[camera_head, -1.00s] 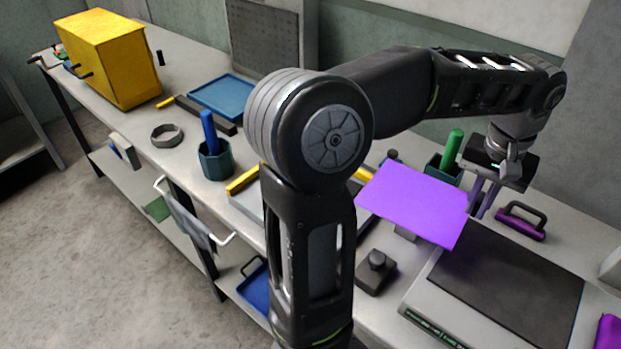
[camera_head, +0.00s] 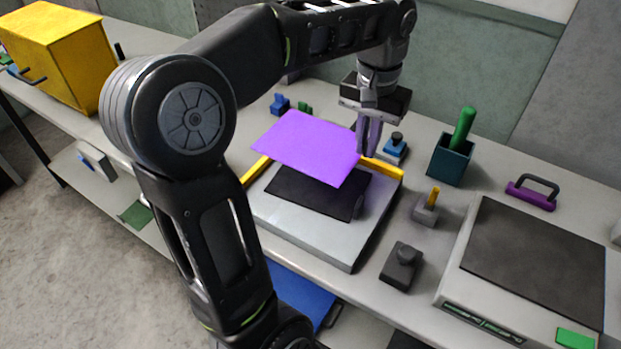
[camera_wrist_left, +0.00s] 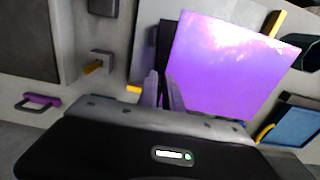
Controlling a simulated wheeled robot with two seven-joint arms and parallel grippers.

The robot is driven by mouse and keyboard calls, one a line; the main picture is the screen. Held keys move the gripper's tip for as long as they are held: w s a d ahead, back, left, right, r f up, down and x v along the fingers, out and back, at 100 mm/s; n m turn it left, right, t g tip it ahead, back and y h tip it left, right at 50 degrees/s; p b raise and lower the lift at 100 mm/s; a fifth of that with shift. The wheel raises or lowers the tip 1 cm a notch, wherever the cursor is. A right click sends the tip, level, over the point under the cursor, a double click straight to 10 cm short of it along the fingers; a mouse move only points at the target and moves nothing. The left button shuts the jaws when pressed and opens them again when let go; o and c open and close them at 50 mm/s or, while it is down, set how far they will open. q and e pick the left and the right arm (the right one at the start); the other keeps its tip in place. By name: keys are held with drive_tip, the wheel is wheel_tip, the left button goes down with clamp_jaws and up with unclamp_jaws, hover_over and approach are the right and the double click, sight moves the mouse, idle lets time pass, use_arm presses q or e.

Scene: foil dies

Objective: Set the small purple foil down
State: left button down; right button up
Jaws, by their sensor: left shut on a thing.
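The small purple foil (camera_head: 308,146) is a flat, thin sheet. My left gripper (camera_head: 364,152) is shut on its right edge and holds it above a grey block with a black pad (camera_head: 290,197) and yellow bars at its back. The sheet hides part of the pad and block. In the left wrist view the foil (camera_wrist_left: 225,65) extends to the right of the fingers (camera_wrist_left: 164,92), with the dark pad partly behind it. My right gripper is not in view.
Right of the block stand a small grey piece with a yellow peg (camera_head: 427,207), a dark knobbed block (camera_head: 402,266) and a dark-topped device (camera_head: 530,250). A teal cup (camera_head: 449,160) with a green handle stands behind. A purple handled tool (camera_head: 531,196) lies at right.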

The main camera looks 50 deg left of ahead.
use_arm(q)
hover_over(359, 192)
drive_tip(key=shift+w+f, duration=0.15)
drive_tip(key=shift+f, duration=3)
drive_tip(key=shift+f, duration=1.9)
drive_tip(key=c, duration=2)
unclamp_jaws()
drive_tip(key=shift+f, duration=0.15)
drive_tip(key=o, duration=0.5)
